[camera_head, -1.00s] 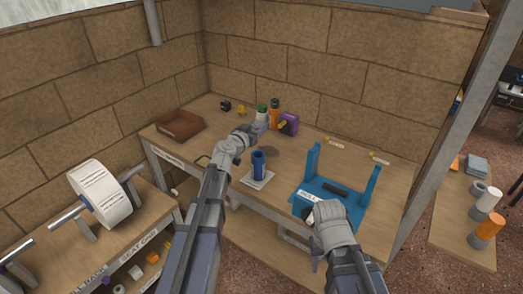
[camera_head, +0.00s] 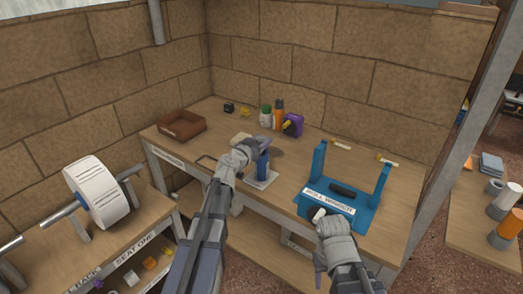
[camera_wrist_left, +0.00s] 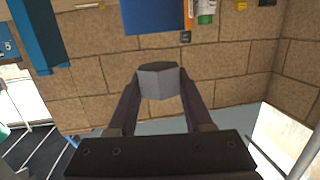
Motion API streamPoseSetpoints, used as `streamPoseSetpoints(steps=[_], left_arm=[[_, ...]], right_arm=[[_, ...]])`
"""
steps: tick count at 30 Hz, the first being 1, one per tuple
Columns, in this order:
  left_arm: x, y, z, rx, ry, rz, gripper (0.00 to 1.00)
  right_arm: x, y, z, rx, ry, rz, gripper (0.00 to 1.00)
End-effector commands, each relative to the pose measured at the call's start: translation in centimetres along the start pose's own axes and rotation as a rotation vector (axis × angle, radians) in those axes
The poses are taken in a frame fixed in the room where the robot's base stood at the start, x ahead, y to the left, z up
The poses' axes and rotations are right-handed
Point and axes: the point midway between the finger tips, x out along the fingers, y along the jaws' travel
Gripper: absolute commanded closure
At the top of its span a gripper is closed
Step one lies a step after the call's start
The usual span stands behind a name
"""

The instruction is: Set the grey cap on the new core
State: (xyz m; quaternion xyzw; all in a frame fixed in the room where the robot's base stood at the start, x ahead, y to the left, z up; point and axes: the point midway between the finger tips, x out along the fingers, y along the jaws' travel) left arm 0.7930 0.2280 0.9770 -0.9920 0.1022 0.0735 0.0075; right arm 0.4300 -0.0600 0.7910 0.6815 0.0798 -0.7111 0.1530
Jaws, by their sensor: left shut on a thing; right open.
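The grey cap (camera_wrist_left: 158,82) is between the two fingers of my left gripper (camera_wrist_left: 160,85) in the left wrist view, and the gripper is shut on it. In the head view my left gripper (camera_head: 265,143) is right at the top of an upright blue core (camera_head: 263,166), which stands on a pale square base (camera_head: 262,180). The gripper hides the core's top end there, so I cannot tell whether cap and core touch. A blue shape (camera_wrist_left: 152,14) also shows beyond the cap in the wrist view. My right gripper (camera_head: 319,262) is open, low by the bench's front edge.
A blue winder stand (camera_head: 352,205) with two uprights is right of the core. Bottles (camera_head: 266,115) and a purple device (camera_head: 293,125) stand behind. A brown tray (camera_head: 182,126) is at the back left. Bare bench (camera_head: 300,160) lies between core and stand.

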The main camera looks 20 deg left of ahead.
Motion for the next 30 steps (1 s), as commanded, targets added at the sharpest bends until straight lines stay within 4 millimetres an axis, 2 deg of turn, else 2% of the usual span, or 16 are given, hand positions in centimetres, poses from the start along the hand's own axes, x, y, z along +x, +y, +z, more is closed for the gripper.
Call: streamPoseSetpoints(steps=[1, 5, 13, 22, 23, 30], left_arm=[[0.2, 0.0, 1.4, 0.000, 0.000, 0.000, 1.00], [0.4, 0.0, 2.6, 0.000, 0.000, 0.000, 1.00], [0.3, 0.0, 2.4, 0.000, 0.000, 0.000, 1.00], [0.5, 0.0, 3.3, 0.000, 0.000, 0.000, 1.00], [0.5, 0.0, 3.2, 0.000, 0.000, 0.000, 0.48], [0.5, 0.0, 3.1, 0.000, 0.000, 0.000, 0.21]], right_arm=[[1.4, -0.1, -0.1, 0.000, 0.000, 0.000, 0.50], [2.6, -0.2, -0.1, 0.000, 0.000, 0.000, 0.50], [2.4, -0.2, -0.1, 0.000, 0.000, 0.000, 0.50], [3.3, -0.3, -0.2, 0.000, 0.000, 0.000, 0.50], [3.2, -0.3, -0.2, 0.000, 0.000, 0.000, 0.50], [3.1, -0.3, -0.2, 0.000, 0.000, 0.000, 0.50]])
